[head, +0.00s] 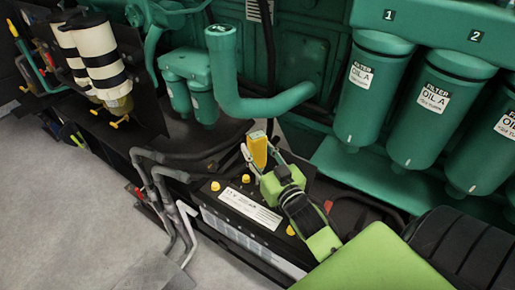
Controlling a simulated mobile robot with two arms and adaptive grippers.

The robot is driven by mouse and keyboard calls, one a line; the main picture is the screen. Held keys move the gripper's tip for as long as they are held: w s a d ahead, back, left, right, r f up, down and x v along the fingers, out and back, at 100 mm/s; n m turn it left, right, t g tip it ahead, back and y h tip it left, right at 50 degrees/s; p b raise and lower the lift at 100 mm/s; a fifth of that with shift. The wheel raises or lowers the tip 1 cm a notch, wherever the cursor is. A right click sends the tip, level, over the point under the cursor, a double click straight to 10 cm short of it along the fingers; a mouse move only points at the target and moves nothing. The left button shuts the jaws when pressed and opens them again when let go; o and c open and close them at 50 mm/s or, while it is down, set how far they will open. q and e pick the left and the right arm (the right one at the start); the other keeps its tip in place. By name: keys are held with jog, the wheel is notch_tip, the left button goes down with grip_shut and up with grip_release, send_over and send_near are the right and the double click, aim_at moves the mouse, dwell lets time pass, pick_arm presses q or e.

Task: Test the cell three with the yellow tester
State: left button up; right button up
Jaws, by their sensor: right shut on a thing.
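My right gripper (259,150) is shut on the yellow tester (258,151), which stands roughly upright between its fingertips. The gripper and tester are over the far side of a black battery (215,206) with a white label (251,210) on its top. Yellow caps show on the battery, one at the left (215,186), one near the middle (246,179) and one at the right (291,230). My gripper and wrist hide part of the battery top, and I cannot tell which cell is three. The tester's lower end is hidden behind the gripper. My left gripper is out of view.
A thick green pipe (228,85) rises behind the tester. Green oil filters (370,90) hang at the upper right. Grey bent pipes (165,190) stand beside the battery's left end. Black-and-white striped cylinders (97,53) stand at the upper left. Grey floor (70,220) lies open at the lower left.

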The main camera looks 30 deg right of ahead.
jog(key=shift+f, duration=0.45)
dwell(0.8)
jog(key=shift+s+f, duration=0.1)
jog(key=shift+f, duration=0.25)
dwell(0.9)
